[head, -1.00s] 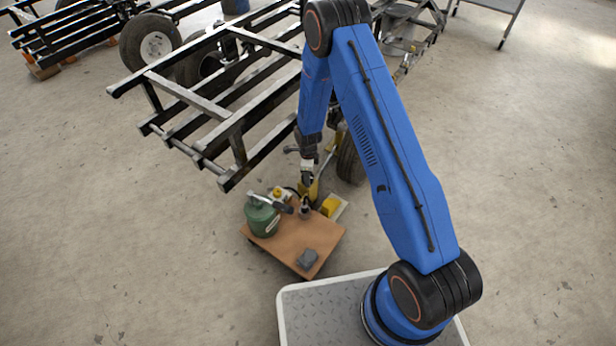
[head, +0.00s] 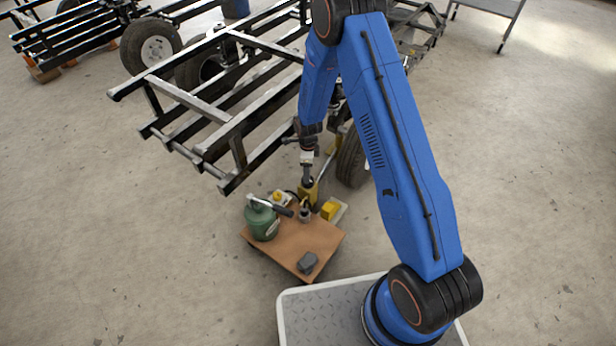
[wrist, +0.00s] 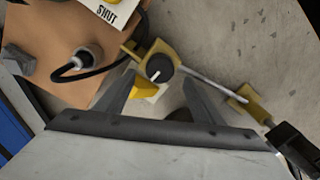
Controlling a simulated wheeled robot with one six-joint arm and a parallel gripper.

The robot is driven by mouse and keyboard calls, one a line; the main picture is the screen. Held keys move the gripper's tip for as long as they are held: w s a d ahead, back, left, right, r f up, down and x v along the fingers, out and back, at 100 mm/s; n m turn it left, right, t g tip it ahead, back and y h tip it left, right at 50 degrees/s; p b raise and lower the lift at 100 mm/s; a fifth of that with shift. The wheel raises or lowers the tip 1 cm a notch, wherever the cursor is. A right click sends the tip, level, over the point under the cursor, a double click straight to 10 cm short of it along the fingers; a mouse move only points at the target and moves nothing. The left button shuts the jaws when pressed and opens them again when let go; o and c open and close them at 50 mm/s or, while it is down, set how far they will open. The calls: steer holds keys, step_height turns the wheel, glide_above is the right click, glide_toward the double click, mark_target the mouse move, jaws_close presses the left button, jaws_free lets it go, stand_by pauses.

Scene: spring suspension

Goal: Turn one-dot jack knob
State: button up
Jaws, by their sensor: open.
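A round black knob (wrist: 160,68) with a white pointer line sits on a yellow jack body (wrist: 138,52) in the wrist view. My gripper (wrist: 159,77) is open, with one finger to each side and the knob just beyond and between the fingertips. I cannot tell if a finger touches it. No dot marking is legible. In the head view my gripper (head: 308,178) is above the yellow jack (head: 309,194) at the back of the brown board, and it hides the knob there.
The brown board (head: 300,248) carries a green canister (head: 262,220) and a grey block (head: 308,262). A yellow block (head: 330,209) sits on a pale plate beside it. A black cable (wrist: 100,70), a metal rod (wrist: 208,84) and a "SHUT" plate (wrist: 112,10) are near. The trailer frame (head: 215,112) stands behind.

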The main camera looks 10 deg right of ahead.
step_height(320, 180, up, 11)
stand_by(0.4)
stand_by(0.4)
steer(key=s+d+r+n+t, duration=0.1)
steer(key=s+d+r+n, duration=0.3)
steer(key=r, duration=0.6)
steer(key=s+d+r+n+t, duration=0.1)
steer(key=s+d+r+n, duration=0.3)
steer(key=r, duration=0.6)
steer(key=s+d+r+n, duration=0.1)
steer(key=s+r+n, duration=0.1)
steer(key=s+r, duration=0.6)
steer(key=s+d+r+n+t, duration=0.1)
steer(key=s+d+r+n, duration=0.1)
steer(key=s, duration=0.6)
steer(key=s+d+r+n+t, duration=0.1)
steer(key=s+d+r+n, duration=0.1)
steer(key=s+r+n, duration=0.3)
steer(key=s+d+r+n, duration=0.2)
steer(key=s+r+n, duration=0.2)
steer(key=s, duration=0.7)
steer(key=shift+s+r+t, duration=0.15)
steer(key=shift+r+t, duration=0.15)
steer(key=shift+t, duration=0.1)
steer(key=shift+c, duration=0.3)
